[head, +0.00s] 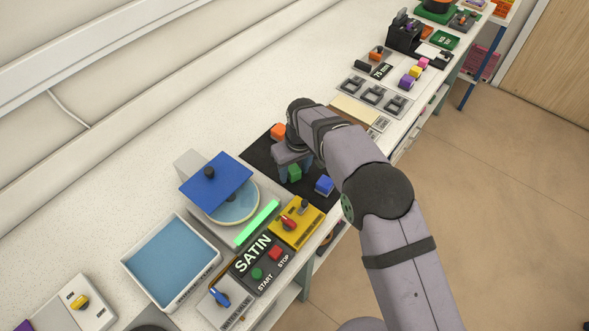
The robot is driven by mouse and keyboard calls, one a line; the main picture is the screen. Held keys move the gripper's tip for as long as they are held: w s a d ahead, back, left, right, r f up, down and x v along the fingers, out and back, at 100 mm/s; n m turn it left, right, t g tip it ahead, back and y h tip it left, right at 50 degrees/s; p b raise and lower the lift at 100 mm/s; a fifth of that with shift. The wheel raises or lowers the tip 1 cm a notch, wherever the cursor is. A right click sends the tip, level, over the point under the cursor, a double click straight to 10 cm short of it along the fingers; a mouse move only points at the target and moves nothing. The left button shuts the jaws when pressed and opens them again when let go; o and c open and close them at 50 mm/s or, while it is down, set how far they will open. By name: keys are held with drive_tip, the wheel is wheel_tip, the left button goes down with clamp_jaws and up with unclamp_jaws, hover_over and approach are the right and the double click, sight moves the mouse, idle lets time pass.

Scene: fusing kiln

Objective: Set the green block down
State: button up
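The green block (294,173) shows between the two fingers of my gripper (295,172), which points down over a dark mat (258,152). The fingers look closed against its sides. The gripper body hides the block's top, and I cannot tell whether its underside touches the mat.
A kiln with a raised blue lid (216,184) stands left of the mat. A yellow switch box (297,224), a black SATIN panel (252,258) and a blue-lined tray (170,262) are nearer. Grey holders (372,95) lie beyond my arm.

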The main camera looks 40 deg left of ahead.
wheel_tip(320, 180, up, 12)
drive_tip(key=d+b, duration=0.1)
drive_tip(key=b, duration=0.3)
drive_tip(key=shift+s+d, duration=0.3)
drive_tip(key=shift+s, duration=0.05)
drive_tip(key=shift+r, duration=0.1)
drive_tip(key=w+d+f+m+h, duration=0.1)
drive_tip(key=w+d+m, duration=0.2)
drive_tip(key=d, duration=1.1)
drive_tip(key=w+d+m, duration=0.3)
drive_tip(key=d+m, duration=0.1)
drive_tip(key=d, duration=0.9)
drive_tip(key=s+d+f+m, duration=0.3)
drive_tip(key=s+d, duration=0.5)
drive_tip(key=d, duration=0.2)
drive_tip(key=s+d+f+m, duration=0.3)
drive_tip(key=s+d, duration=0.4)
drive_tip(key=d, duration=0.4)
drive_tip(key=shift+s+d+f+g+h, duration=0.15)
drive_tip(key=shift+s+d+g+h, duration=0.15)
drive_tip(key=shift+s+g, duration=0.1)
